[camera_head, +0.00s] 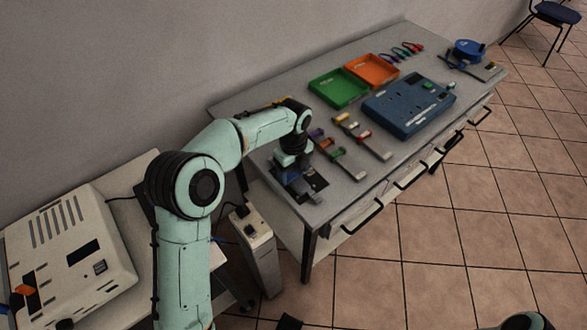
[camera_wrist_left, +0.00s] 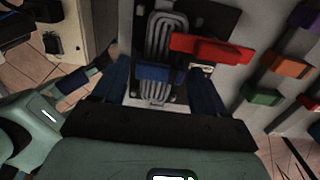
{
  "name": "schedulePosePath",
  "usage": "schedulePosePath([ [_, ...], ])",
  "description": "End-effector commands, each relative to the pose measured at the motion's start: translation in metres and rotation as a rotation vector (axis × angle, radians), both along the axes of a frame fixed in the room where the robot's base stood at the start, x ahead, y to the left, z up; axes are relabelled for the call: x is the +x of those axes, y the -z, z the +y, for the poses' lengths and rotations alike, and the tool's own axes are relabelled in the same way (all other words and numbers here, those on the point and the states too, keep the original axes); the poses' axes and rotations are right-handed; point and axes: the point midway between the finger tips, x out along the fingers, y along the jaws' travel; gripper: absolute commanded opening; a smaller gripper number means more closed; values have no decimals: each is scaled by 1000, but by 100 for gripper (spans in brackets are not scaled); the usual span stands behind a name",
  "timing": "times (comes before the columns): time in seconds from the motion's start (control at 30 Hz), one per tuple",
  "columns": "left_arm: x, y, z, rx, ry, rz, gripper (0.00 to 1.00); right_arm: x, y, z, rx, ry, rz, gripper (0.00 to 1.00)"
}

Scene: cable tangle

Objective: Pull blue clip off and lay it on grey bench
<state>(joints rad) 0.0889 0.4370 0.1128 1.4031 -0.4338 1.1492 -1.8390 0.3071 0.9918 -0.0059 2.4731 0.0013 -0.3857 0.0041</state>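In the left wrist view the blue clip (camera_wrist_left: 160,73) lies across a looped grey cable (camera_wrist_left: 165,35) on a black board (camera_wrist_left: 208,18). A red clip (camera_wrist_left: 210,48) sits just beyond it to the right. My left gripper (camera_wrist_left: 160,92) is open, with one dark blue finger on each side of the blue clip; whether they touch it I cannot tell. In the head view my left gripper (camera_head: 288,178) is low over the near left end of the grey bench (camera_head: 245,108), hiding the blue clip there.
Strips with coloured clips (camera_head: 330,148) lie just right of the gripper. Green (camera_head: 338,88) and orange (camera_head: 372,69) trays and a blue panel (camera_head: 410,103) stand farther along. A white box (camera_head: 255,245) stands beside the bench.

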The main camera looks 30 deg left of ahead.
Motion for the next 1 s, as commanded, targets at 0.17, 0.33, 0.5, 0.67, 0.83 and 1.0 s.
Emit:
schedulePosePath([
  [0.17, 0, 0, 0, 0, 0, 0, 29, 0, 0, 0, 0, 0, 0, 40],
  [0.33, 0, 0, 0, 0, 0, -1, 25, 0, 0, 0, 0, 0, 0, 40],
  [0.5, 0, -2, 0, 0, 0, -1, 24, 0, -1, 0, 0, 0, 0, 40],
  [0.67, 0, -4, 0, 0, 0, -1, 24, 1, -3, 0, 0, 0, -1, 40],
  [0.83, 0, -5, 0, 0, 0, -1, 24, 1, -4, 0, 0, 0, -1, 40],
  [1.0, 0, -12, 0, 0, 0, -1, 24, 3, -11, 0, 0, 0, -3, 40],
])
